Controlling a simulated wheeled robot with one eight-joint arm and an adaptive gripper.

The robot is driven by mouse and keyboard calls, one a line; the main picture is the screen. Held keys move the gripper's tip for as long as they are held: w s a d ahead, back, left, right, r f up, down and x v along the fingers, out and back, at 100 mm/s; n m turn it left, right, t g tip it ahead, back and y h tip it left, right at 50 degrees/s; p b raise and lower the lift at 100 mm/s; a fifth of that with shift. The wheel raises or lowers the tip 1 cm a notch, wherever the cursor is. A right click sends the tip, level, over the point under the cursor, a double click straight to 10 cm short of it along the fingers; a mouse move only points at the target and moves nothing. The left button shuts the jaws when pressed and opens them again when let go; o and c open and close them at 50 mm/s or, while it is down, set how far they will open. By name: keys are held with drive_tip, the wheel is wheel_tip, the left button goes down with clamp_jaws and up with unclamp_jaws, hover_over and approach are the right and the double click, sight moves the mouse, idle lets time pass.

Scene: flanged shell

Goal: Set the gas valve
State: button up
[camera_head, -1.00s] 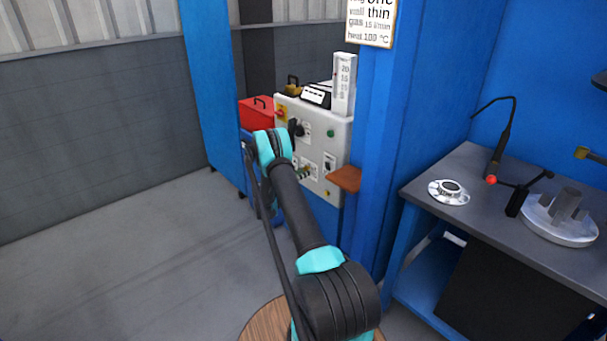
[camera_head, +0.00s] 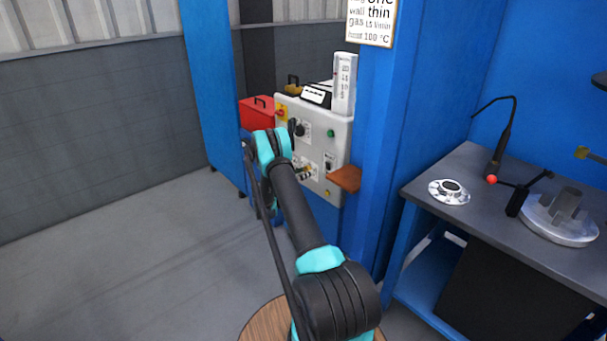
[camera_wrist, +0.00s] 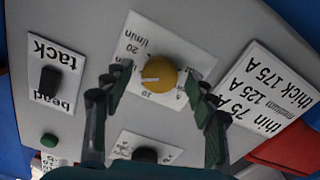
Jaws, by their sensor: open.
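The gas valve is a round yellow knob (camera_wrist: 158,75) with a pale pointer mark, on a white plate (camera_wrist: 132,48) marked in l/min, with 20 readable. In the wrist view the plate appears upside down and tilted. My gripper (camera_wrist: 155,82) is open, with one finger on each side of the knob and visible gaps to it. Whether the fingertips reach the knob's depth is unclear. In the head view my arm hides most of the gripper before the grey control panel (camera_head: 342,135). A white flow gauge (camera_head: 344,85) stands on top.
A black tack/bead switch (camera_wrist: 49,82) and a thin/thick current plate (camera_wrist: 262,92) flank the valve. A dark knob (camera_wrist: 146,154) lies near the fingers. A sign (camera_head: 371,22) reads gas 15 l/min. A brown shelf (camera_head: 345,179) juts out beside the panel; a workbench (camera_head: 470,165) stands right.

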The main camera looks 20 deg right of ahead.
drive_tip(key=v, duration=1.1)
drive_tip(key=shift+a, duration=0.4)
drive_tip(key=shift+s+r, duration=0.1)
